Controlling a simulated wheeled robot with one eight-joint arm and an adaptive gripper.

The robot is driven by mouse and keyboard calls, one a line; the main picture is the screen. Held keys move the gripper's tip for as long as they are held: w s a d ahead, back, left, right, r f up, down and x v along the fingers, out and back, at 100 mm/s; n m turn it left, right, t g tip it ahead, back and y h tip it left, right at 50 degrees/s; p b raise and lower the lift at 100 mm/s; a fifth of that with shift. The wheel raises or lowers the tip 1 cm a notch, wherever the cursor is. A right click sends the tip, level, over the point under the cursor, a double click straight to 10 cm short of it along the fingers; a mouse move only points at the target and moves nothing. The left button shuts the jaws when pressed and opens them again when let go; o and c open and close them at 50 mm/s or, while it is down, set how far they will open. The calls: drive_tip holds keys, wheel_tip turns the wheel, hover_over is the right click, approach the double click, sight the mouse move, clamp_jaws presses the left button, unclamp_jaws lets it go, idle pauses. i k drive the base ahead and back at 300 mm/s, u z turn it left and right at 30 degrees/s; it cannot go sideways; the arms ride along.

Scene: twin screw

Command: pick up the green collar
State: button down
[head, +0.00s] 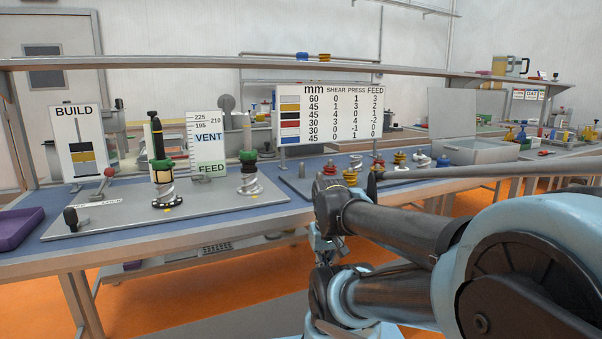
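A green collar (248,156) sits around the upper part of the right upright screw (249,180), on a grey plate (110,220) on the bench. More green (151,152) shows near the top of the left upright screw (163,187), partly hidden by its dark and yellow parts. My gripper (323,257) seems to be low in front of the bench edge, below and right of both screws and well apart from them. It is small and partly covered by my arm, so its fingers cannot be made out.
A red-knobbed lever (109,173) and a dark knob (71,216) stand on the plate's left. A purple tray (20,228) lies at far left. Several coloured screw pieces (350,175) stand on the right plate. BUILD (75,143), VENT/FEED (208,145) and number (333,112) boards stand behind.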

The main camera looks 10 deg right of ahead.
sight(167, 163)
drive_tip(key=u, duration=0.5)
drive_tip(key=k, duration=0.4)
drive_tip(key=u, duration=0.6)
